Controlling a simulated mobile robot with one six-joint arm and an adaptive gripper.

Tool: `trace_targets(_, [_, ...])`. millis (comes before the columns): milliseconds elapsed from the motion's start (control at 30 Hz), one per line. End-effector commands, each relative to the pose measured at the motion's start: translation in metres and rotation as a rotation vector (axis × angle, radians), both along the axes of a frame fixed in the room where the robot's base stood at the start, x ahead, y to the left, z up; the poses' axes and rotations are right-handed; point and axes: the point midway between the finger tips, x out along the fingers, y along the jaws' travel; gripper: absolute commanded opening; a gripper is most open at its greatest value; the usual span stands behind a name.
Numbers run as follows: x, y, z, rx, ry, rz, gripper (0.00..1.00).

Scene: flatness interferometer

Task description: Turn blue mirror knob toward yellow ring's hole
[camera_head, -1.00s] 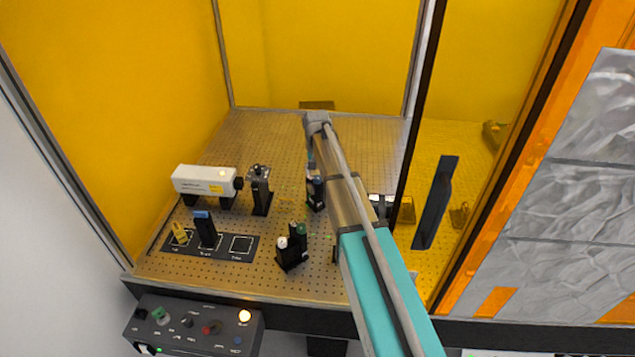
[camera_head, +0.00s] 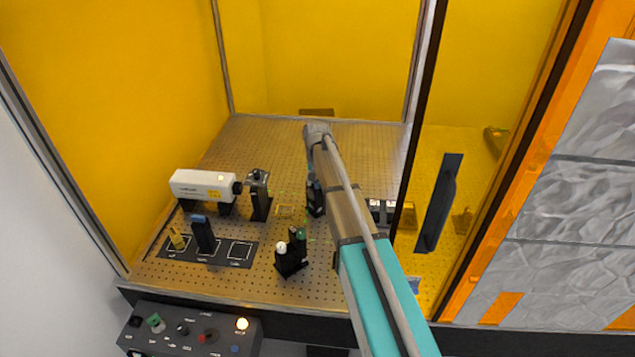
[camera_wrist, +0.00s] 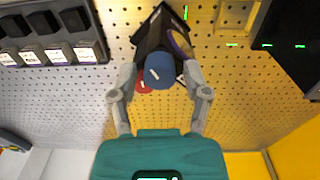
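The blue mirror knob (camera_wrist: 159,71) is a round cap with a white mark, on a black mirror mount (camera_wrist: 158,32) with a purple-edged optic. A red knob (camera_wrist: 143,87) sits beside it, partly hidden. My gripper (camera_wrist: 160,78) is open, one finger on each side of the blue knob, with a small gap visible at each side. I cannot tell its height over the knob. In the head view the mount (camera_head: 315,202) stands under my gripper (camera_head: 312,172), which largely hides the knob. I cannot make out a yellow ring with certainty.
Other black mounts stand close by, one (camera_head: 260,195) left and one (camera_head: 291,253) with white and green knobs in front. A white laser (camera_head: 203,185) is at left. Gray labelled blocks (camera_wrist: 62,45) show in the wrist view. A dark panel handle (camera_head: 438,205) is at right.

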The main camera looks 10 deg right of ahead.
Motion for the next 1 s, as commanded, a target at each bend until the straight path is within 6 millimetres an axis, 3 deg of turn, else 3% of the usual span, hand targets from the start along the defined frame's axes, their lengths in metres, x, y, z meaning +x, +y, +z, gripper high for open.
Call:
trace_targets(33, [0.0,0.0,0.0,0.0,0.0,0.0,0.42])
trace_targets(267, [0.0,0.0001,0.0,0.0,0.0,0.0,0.0])
trace_targets(833, [-0.0002,0.0002,-0.0001,0.0,0.0,-0.054,0.0])
trace_targets(867, [-0.0002,0.0002,-0.0001,0.0,0.0,-0.054,0.43])
trace_targets(1000, [-0.0002,0.0002,-0.0001,0.0,0.0,-0.054,0.69])
